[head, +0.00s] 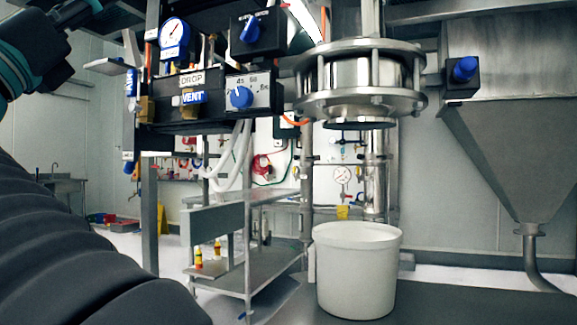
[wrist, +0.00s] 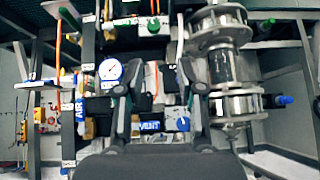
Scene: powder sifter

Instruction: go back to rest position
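In the wrist view my gripper (wrist: 158,88) is open, its two dark fingers spread apart with nothing between them. It faces the control panel (wrist: 133,104), which shows behind and between the fingers. In the head view the panel (head: 207,115) carries a pressure gauge (head: 174,33), blue knobs (head: 240,97), and labels reading DROP and VENT. My arm fills the left side of the head view. I cannot make out the fingers there.
The steel sifter outlet (head: 361,80) hangs right of the panel, above a white bucket (head: 357,270) on a dark surface. A steel hopper (head: 520,130) stands at the right. A metal shelf (head: 262,265) stands behind. Pipes and hoses crowd the panel.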

